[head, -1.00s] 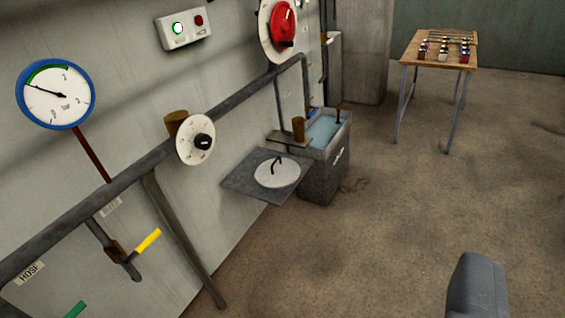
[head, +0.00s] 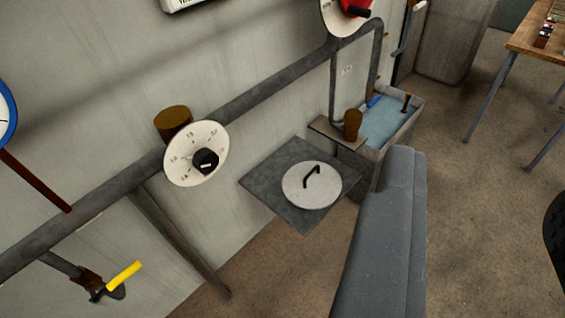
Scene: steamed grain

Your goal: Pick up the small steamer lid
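The small steamer lid (head: 312,186) is a pale grey round disc with a dark bent handle on top. It lies flat on a dark square shelf (head: 272,177) that sticks out from the wall. A long grey part of my gripper or arm (head: 385,250) rises from the bottom edge, just right of the shelf and apart from the lid in the picture. Its fingertips cannot be made out, so I cannot tell how far it is open. Nothing is seen held. The lid's top is fully visible.
A pipe (head: 262,99) with a dial (head: 197,153) runs along the wall left of the shelf. A yellow-handled valve (head: 124,275) is lower left. A water basin (head: 390,125) stands behind the shelf, with a brown cup (head: 352,124) beside it. A wooden table (head: 535,40) is far right.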

